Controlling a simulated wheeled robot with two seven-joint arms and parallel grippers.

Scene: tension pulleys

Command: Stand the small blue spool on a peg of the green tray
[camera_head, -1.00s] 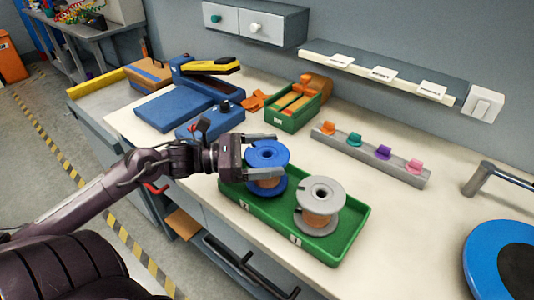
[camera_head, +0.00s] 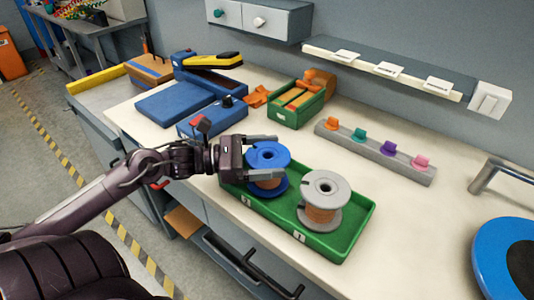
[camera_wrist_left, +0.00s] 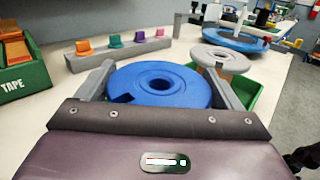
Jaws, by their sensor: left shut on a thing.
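The small blue spool (camera_head: 267,157) stands upright at the left end of the green tray (camera_head: 352,236), with copper-coloured winding between its flanges. My left gripper (camera_head: 268,158) is shut on it, one finger on each side. In the left wrist view the blue spool (camera_wrist_left: 160,84) sits between the two fingers. A grey spool (camera_head: 324,190) stands upright in the right part of the tray, and it also shows in the left wrist view (camera_wrist_left: 220,58). The pegs are hidden, so I cannot tell whether the blue spool's base is seated on one. My right gripper is not in view.
Behind the tray are a green box (camera_head: 296,108) with orange pieces and a grey rail (camera_head: 376,153) with coloured clips. A blue device (camera_head: 212,117) is at the left. A blue disc (camera_head: 503,258) lies at the right. The bench between tray and rail is clear.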

